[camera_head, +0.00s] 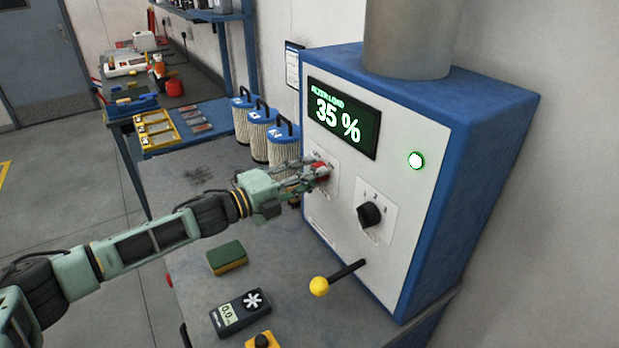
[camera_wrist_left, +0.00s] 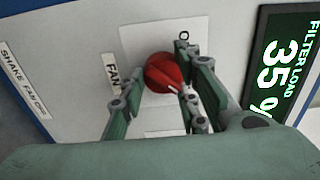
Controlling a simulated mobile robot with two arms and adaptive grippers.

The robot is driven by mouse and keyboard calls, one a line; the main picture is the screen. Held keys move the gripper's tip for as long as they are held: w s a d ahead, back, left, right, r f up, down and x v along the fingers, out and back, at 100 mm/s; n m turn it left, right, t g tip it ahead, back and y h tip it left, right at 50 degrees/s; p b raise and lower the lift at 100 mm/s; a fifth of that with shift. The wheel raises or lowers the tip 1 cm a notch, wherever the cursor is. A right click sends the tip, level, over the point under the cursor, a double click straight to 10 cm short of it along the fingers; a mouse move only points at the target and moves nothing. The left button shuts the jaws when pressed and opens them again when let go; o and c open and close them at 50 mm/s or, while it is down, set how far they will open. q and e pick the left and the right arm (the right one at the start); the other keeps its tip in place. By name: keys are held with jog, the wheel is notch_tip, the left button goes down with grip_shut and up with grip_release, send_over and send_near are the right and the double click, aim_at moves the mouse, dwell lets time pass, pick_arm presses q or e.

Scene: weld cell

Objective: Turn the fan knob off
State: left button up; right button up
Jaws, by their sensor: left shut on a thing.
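The red fan knob (camera_head: 321,171) is on the white front panel of the blue cabinet (camera_head: 490,150), below the green display. In the left wrist view the knob (camera_wrist_left: 163,73) sits beside a "FAN" label, with a "0" mark near its upper right. My left gripper (camera_head: 308,176) is at the panel with its fingers around the knob, shut on it. In the left wrist view the gripper's fingers (camera_wrist_left: 160,88) stand on either side of the knob and hide part of it. My right gripper is not in view.
The display (camera_head: 343,117) reads "FILTER LOAD 35 %". A green lamp (camera_head: 416,160) is lit. A black selector knob (camera_head: 370,214) and a yellow-ended lever (camera_head: 320,286) are nearby. A sponge (camera_head: 227,257) and a meter (camera_head: 241,312) lie on the bench. Filter canisters (camera_head: 284,145) stand behind my gripper.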

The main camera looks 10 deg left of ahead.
pick_arm(q)
jog(key=n+p, duration=0.3)
jog(key=n, duration=0.3)
jog(key=n+p, duration=0.3)
jog(key=n, duration=0.2)
jog(key=n+p, duration=0.3)
jog(key=n, duration=0.3)
jog(key=shift+s+d+f+n, duration=0.15)
jog(key=shift+s+d+n, duration=0.15)
jog(key=shift+s+d, duration=0.05)
dwell(0.5)
jog(key=o, duration=1)
jog(key=shift+s, duration=0.1)
jog(key=shift+a, duration=0.15)
